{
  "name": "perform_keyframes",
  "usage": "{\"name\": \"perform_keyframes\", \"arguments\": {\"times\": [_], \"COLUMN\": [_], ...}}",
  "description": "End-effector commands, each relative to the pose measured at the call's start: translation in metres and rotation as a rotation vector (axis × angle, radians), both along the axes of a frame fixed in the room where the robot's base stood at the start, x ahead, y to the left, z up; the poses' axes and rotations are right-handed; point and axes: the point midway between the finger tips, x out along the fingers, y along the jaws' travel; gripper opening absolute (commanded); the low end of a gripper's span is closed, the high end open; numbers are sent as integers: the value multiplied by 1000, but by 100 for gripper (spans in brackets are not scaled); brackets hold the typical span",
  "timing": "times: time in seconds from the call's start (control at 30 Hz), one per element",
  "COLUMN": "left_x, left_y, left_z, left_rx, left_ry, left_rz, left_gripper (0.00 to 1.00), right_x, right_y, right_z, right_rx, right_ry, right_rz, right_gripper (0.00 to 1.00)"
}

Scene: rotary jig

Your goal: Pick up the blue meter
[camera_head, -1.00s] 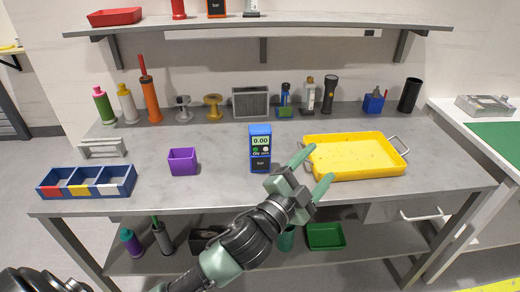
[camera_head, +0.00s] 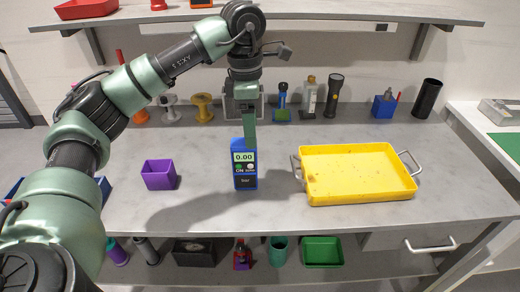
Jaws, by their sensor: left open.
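The blue meter (camera_head: 245,166) stands upright on the grey workbench, with a pale screen reading 0.00 on its front. My left gripper (camera_head: 249,132) points straight down over the meter. Its green fingers are at the meter's top, overlapping its upper edge in the picture. I cannot tell whether they touch it. The gripper is open, though only one finger shows clearly because the fingers line up from here. My right gripper is not in view.
A purple box (camera_head: 159,174) stands left of the meter. A yellow tray (camera_head: 357,172) with metal handles lies to the right. Spools (camera_head: 204,107), a flashlight (camera_head: 332,95) and a black cup (camera_head: 427,97) stand along the back. My left arm covers the bench's left side.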

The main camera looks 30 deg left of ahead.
Motion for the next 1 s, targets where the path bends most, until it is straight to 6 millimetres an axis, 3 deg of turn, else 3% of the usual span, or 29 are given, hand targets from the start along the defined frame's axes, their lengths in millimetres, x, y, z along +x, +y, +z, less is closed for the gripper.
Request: {"name": "perform_keyframes", "arguments": {"times": [0.1,0.17,0.33,0.47,0.57,0.7,0.8,0.97,1.0], "left_x": [-3,-4,-4,-2,0,0,0,0,0], "left_y": [18,20,20,22,23,22,22,22,22], "left_z": [5,0,-19,-35,-51,-67,-70,-70,-70], "left_rx": [50,56,55,53,54,51,50,50,50], "left_ry": [12,16,16,17,16,15,12,12,12], "left_rz": [22,23,23,22,22,21,20,20,20], "left_gripper": [65,65,65,65,65,65,65,65,57], "right_x": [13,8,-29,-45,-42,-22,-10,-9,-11], "right_y": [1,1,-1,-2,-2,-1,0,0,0], "right_z": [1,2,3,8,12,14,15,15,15], "right_rx": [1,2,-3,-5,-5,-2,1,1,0], "right_ry": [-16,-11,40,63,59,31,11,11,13], "right_rz": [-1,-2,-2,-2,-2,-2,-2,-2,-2], "right_gripper": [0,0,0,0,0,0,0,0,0]}}
